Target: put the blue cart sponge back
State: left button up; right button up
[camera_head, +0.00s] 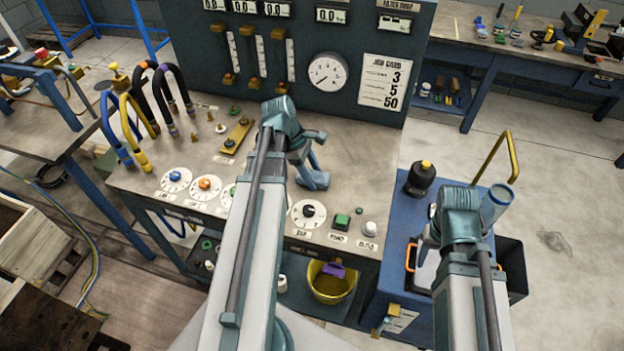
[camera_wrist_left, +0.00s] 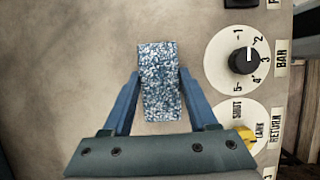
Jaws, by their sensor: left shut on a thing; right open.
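The blue cart sponge (camera_wrist_left: 158,95), a block speckled blue and white, is between the fingers of my left gripper (camera_wrist_left: 158,76) in the left wrist view. The gripper is shut on it, above the grey bench top. In the head view my left gripper (camera_head: 313,180) is over the middle of the bench, near its front dials; I cannot make out the sponge there. The blue cart (camera_head: 398,240) stands at the right of the bench. My right gripper (camera_head: 490,205) is over the cart, open; its fingers are partly hidden by the arm.
A black bottle with a yellow cap (camera_head: 421,180) stands on the cart, which has a brass handle (camera_head: 497,160). A dial (camera_head: 308,213) and a green button (camera_head: 341,221) are at the bench front. Coloured hoses (camera_head: 133,130) stand at left. A yellow bucket (camera_head: 328,288) sits below.

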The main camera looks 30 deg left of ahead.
pick_arm(q)
jog(key=shift+f, duration=0.15)
jog(key=o, duration=1.2)
jog(key=shift+s+d, duration=0.1)
